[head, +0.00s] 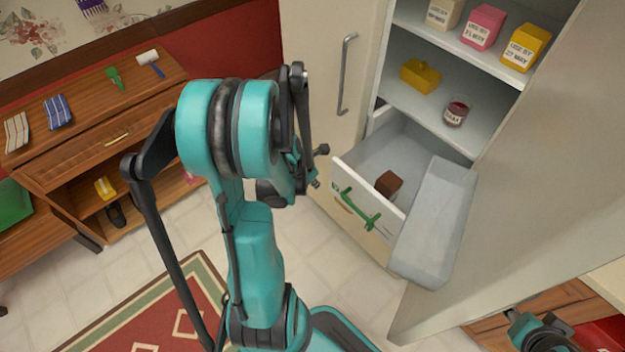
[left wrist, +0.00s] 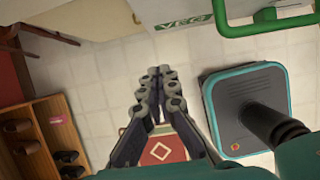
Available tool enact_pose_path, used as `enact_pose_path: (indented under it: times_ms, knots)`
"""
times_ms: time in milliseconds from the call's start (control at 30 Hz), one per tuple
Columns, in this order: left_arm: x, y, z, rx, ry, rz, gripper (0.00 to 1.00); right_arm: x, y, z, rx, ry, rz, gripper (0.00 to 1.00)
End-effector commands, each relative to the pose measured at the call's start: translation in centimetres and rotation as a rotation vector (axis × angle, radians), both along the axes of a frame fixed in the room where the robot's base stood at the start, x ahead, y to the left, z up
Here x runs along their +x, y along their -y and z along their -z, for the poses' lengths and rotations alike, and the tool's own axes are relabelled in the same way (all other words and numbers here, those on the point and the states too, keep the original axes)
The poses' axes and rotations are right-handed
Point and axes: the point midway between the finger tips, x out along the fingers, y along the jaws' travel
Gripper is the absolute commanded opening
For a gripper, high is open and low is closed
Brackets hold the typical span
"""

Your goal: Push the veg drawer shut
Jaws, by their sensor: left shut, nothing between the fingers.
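The veg drawer (head: 368,216) is pulled out at the bottom of the open fridge. It has a pale front, a green bar handle (head: 358,208) and a brown block (head: 389,184) inside. In the left wrist view the handle (left wrist: 265,22) and the VEG label (left wrist: 184,22) show at the top. My left gripper (head: 318,166) is just left of the drawer front in the head view, partly hidden by my own arm. In the left wrist view its fingers (left wrist: 160,74) are together and empty, apart from the drawer.
The left door (head: 335,75) has a metal handle. A jam jar (head: 456,113) and boxes stand on shelves above. Tiled floor (head: 335,265) lies before the drawer.

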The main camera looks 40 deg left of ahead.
Motion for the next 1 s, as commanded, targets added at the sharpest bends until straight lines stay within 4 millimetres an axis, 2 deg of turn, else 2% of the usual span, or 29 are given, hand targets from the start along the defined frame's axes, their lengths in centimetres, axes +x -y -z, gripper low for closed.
enact_pose_path:
  times_ms: [33,200,300,500,1000]
  knots:
    - [0.5,0.0,1.6,0.000,0.000,0.002,0.00,0.0,0.0,1.0,0.000,0.000,0.000,0.40]
    - [1.7,0.2,4.7,0.001,0.000,0.003,0.00,0.0,0.0,2.6,0.000,0.000,0.000,0.40]
    - [3.5,0.3,4.1,0.002,0.000,0.005,0.00,0.0,0.0,2.6,0.000,0.000,0.000,0.40]
    - [5.3,0.4,4.0,0.002,0.000,0.002,0.00,0.0,0.0,2.9,0.000,0.000,0.000,0.40]
    - [5.8,0.2,3.9,0.002,0.000,0.001,0.00,0.0,0.0,3.0,0.000,0.000,0.000,0.40]
